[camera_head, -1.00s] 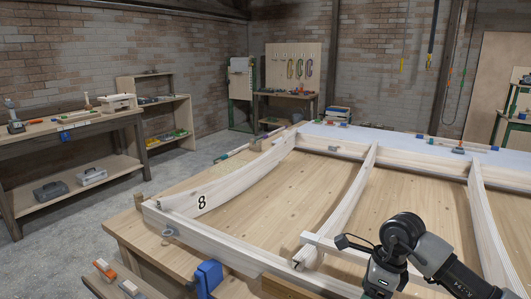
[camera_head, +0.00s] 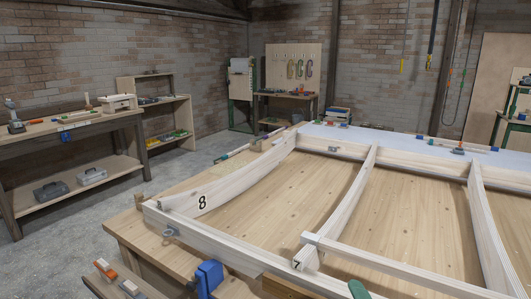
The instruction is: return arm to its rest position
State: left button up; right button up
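Neither of my arms nor grippers shows in the head view now. The wooden frame (camera_head: 220,240) lies on the large workbench in front of me. Its curved rib marked 8 (camera_head: 230,185) runs along the left side. A second curved rib marked 7 (camera_head: 345,215) stands in the middle, its near end by the front rail. A pale straight batten (camera_head: 385,265) runs from rib 7 toward the lower right. A green rounded object (camera_head: 358,289) shows at the bottom edge, partly cut off.
A blue clamp (camera_head: 209,277) sits at the bench's front edge. An orange-handled tool (camera_head: 104,268) lies at lower left. A side workbench (camera_head: 75,124) with toolboxes below stands at left, shelves (camera_head: 160,115) beyond it. Grey floor (camera_head: 95,225) is clear between the benches.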

jog(key=s+d+f+m+g+h, duration=0.55)
jog(key=s+f+m+g, duration=0.3)
jog(key=f, duration=0.35)
jog(key=s+f+m+g+y, duration=0.1)
jog(key=s+f+m+g, duration=0.1)
jog(key=s+f+g, duration=0.35)
jog(key=s+f+m+g+y, duration=0.1)
jog(key=s+f+g, duration=0.1)
jog(key=s, duration=0.7)
notch_tip(320, 180, down, 24)
jog(key=g, duration=0.1)
jog(key=s+d+f+g, duration=0.1)
jog(key=s+d+f, duration=0.2)
jog(key=s+f, duration=1.3)
jog(key=shift+s+f, duration=0.25)
jog(key=shift+s, duration=0.4)
